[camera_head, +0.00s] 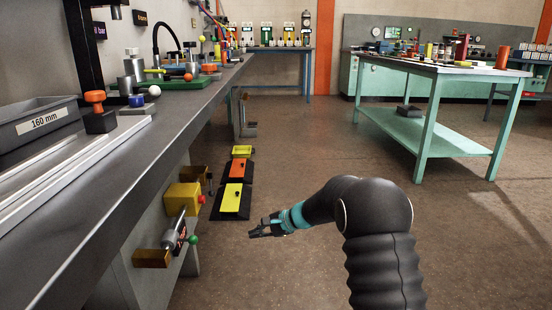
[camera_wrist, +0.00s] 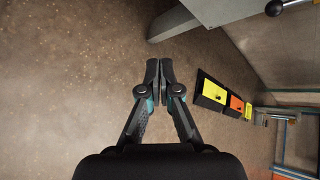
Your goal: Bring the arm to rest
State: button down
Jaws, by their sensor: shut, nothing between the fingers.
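My gripper (camera_head: 256,231) hangs over the bare brown floor in the head view, at the end of my dark arm, to the right of the grey workbench (camera_head: 130,165). In the wrist view my gripper (camera_wrist: 166,68) is shut, its fingertips together with nothing between them. Only floor shows beneath the fingers there. The gripper is apart from the bench and from everything around it.
A yellow valve block (camera_head: 182,198) with rods and a green knob sticks out from the bench side, left of my gripper. Yellow and orange floor blocks (camera_head: 233,200) lie beyond it. A green table (camera_head: 430,150) stands at the right. Floor between is clear.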

jog(key=s+d+r+n+g+h+p, duration=0.1)
jog(key=s+d+r+n+h, duration=0.1)
jog(key=s+d, duration=0.35)
jog(key=s+d+r+n+g+h+p, duration=0.1)
jog(key=s+d+r+n+h, duration=0.15)
jog(key=s, duration=0.65)
jog(key=s+d+r+n+g+h+p, duration=0.1)
jog(key=s+d+r+n+h, duration=0.2)
jog(key=s, duration=0.4)
jog(key=s+d+r+n+t+h+p, duration=0.1)
jog(key=s+d+r+t+p, duration=0.1)
jog(key=s+d+r, duration=0.4)
jog(key=s+d+r+n+t+h+p, duration=0.2)
jog(key=s+d+r+p, duration=0.3)
jog(key=s+r, duration=0.7)
jog(key=s+d+t, duration=0.1)
jog(key=s+d, duration=0.1)
jog(key=s, duration=0.1)
jog(key=shift+s+t+p, duration=0.2)
jog(key=shift+t+p, duration=0.1)
